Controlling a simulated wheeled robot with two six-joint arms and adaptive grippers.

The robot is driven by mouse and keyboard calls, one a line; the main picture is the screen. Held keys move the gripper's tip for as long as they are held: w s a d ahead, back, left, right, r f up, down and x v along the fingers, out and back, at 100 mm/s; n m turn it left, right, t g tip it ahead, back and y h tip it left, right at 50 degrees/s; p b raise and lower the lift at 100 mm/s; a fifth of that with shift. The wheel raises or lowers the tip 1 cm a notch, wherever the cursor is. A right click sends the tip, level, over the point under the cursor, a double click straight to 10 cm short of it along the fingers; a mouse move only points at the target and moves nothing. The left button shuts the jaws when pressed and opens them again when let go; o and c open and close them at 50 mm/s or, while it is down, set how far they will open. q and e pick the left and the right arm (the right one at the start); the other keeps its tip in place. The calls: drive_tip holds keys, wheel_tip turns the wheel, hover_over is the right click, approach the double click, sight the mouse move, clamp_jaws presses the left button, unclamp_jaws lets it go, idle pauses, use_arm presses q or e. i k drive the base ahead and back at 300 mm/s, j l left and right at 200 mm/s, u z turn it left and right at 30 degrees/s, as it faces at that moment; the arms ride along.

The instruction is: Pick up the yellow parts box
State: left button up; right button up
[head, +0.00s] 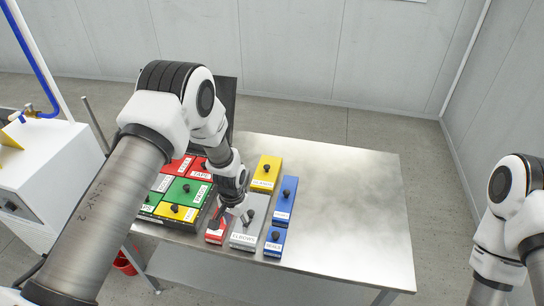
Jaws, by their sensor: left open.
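A yellow parts box (265,173) with a white label and a dark knob lies on the metal table, at the back of a group of loose boxes. A second yellow box (176,212) sits in the dark tray at the left. My left gripper (234,208) is open and points down near the red and grey boxes, left of and nearer than the loose yellow box. It partly hides the red box. I cannot tell whether its fingers touch anything. My right arm shows at the right edge, but its gripper is out of view.
A grey box (249,222), a red box (216,231) and two blue boxes (285,200) (274,242) lie close together by the loose yellow box. The tray holds several red, green, grey and yellow boxes. The table's right side (350,210) is clear.

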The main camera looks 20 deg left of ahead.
sight(264, 181)
drive_tip(key=i, duration=1.1)
